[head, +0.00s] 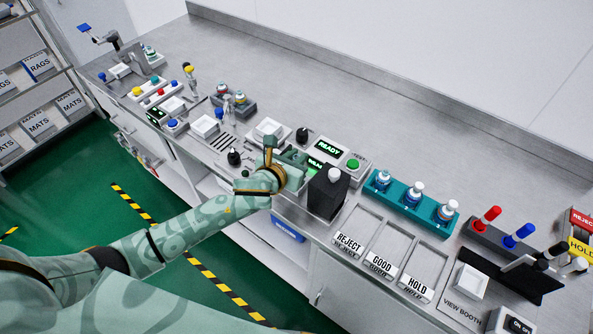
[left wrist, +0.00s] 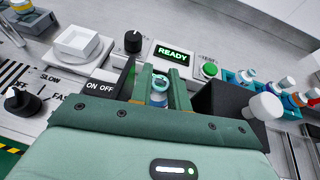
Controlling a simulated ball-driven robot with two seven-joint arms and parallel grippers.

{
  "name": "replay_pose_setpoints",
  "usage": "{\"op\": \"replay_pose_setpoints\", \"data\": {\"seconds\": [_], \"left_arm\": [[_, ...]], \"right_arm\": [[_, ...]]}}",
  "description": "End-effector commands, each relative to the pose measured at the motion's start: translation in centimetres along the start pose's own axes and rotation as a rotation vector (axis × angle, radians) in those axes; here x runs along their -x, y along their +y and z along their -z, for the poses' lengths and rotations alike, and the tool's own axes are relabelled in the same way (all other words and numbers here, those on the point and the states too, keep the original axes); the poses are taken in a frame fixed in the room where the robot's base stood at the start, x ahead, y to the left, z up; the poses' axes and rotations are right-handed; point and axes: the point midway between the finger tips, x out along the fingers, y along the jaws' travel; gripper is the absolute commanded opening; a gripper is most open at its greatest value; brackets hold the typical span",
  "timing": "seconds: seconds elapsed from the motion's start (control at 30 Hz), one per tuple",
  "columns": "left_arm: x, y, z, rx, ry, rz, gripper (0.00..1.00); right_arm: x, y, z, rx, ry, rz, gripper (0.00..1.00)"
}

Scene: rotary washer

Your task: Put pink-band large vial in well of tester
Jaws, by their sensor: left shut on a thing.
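My left gripper (head: 292,163) points down at the tester (head: 328,149), in front of its lit READY display. In the left wrist view its two green fingers (left wrist: 160,88) are shut on a vial (left wrist: 158,92) with a white and light blue cap. The fingers and palm hide the vial's body, so I cannot see its band colour. The gripper also hides the well, and I cannot tell whether the vial is in it or above it. The tester has a black knob (head: 302,135) and a green button (head: 353,164). My right gripper is not in view.
A tall black block (head: 327,194) with a white-knobbed lever stands close right of the gripper. A teal rack (head: 402,204) of capped vials is farther right, behind the REJECT, GOOD and HOLD lanes (head: 381,260). The back of the steel bench (head: 330,105) is clear.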

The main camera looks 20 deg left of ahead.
Motion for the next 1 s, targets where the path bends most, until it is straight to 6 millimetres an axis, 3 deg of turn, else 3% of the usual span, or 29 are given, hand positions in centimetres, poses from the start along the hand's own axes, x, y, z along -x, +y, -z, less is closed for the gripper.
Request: {"op": "replay_pose_setpoints", "data": {"seconds": [0.33,0.5,0.53,0.57,0.87,1.0], "left_arm": [[-1.6,0.0,3.9,0.002,0.002,0.0,0.0],[-1.5,0.0,3.6,0.0,-0.001,0.001,0.0],[-1.5,0.0,3.6,0.0,0.0,0.001,0.23],[-1.5,0.0,3.6,0.0,-0.001,0.0,0.27],[-1.3,0.0,3.6,0.0,0.0,0.0,0.27],[0.4,0.0,3.5,-0.002,0.0,0.001,0.27]], "right_arm": [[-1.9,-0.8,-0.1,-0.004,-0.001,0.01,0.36],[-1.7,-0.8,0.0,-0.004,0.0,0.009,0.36],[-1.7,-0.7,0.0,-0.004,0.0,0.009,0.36],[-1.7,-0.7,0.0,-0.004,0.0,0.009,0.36],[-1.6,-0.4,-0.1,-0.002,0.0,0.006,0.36],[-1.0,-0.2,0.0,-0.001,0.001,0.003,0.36]]}}
